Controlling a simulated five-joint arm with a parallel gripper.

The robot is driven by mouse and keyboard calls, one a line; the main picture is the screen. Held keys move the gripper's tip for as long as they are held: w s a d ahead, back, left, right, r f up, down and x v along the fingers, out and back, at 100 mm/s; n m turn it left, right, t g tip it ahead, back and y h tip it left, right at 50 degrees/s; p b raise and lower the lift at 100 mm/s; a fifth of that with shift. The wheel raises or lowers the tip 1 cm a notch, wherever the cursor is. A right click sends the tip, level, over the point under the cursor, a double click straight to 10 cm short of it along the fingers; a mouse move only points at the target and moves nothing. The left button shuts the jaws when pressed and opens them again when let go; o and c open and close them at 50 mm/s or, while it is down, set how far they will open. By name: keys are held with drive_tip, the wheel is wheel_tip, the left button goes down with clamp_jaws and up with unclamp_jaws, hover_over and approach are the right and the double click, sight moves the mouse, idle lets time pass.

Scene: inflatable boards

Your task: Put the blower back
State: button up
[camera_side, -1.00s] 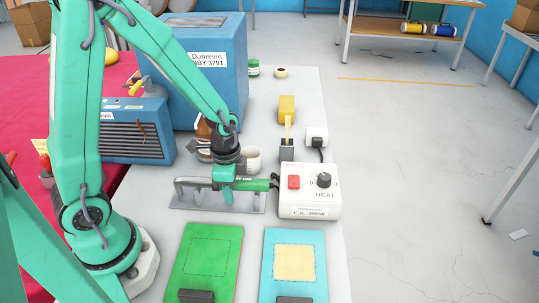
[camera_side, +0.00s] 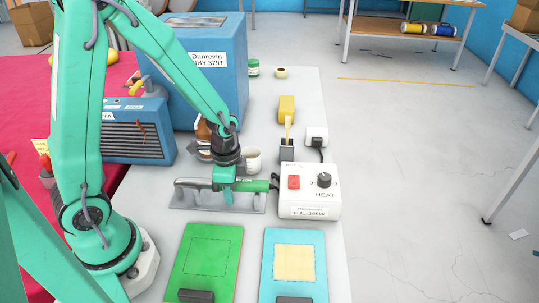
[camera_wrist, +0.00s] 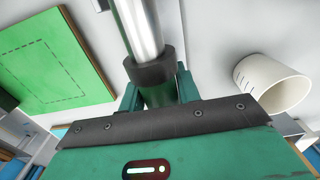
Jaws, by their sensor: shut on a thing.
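The blower (camera_side: 257,186) has a green handle and a metal tube that points left in the side view. My gripper (camera_side: 227,184) is shut around its green body. The blower lies level over the grey stand (camera_side: 238,205) on the white table, at or just above it; I cannot tell whether it rests there. In the wrist view the blower's metal tube (camera_wrist: 139,30) and dark collar run up from my gripper (camera_wrist: 158,97), whose jaws flank the green body. The stand is partly hidden below the blower and gripper.
A white heat control box (camera_side: 310,191) stands just right of the blower's handle end. A white cup (camera_side: 253,159) is close behind the gripper. A green board (camera_side: 206,257) and a light-blue board (camera_side: 295,262) lie in front. A blue cabinet (camera_side: 210,75) stands behind.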

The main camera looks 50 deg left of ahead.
drive_tip(key=shift+f, duration=0.15)
idle(0.6)
drive_tip(key=o, duration=1.5)
drive_tip(key=shift+o, duration=0.2)
drive_tip(key=shift+r, duration=2.95)
drive_tip(key=shift+r, duration=0.15)
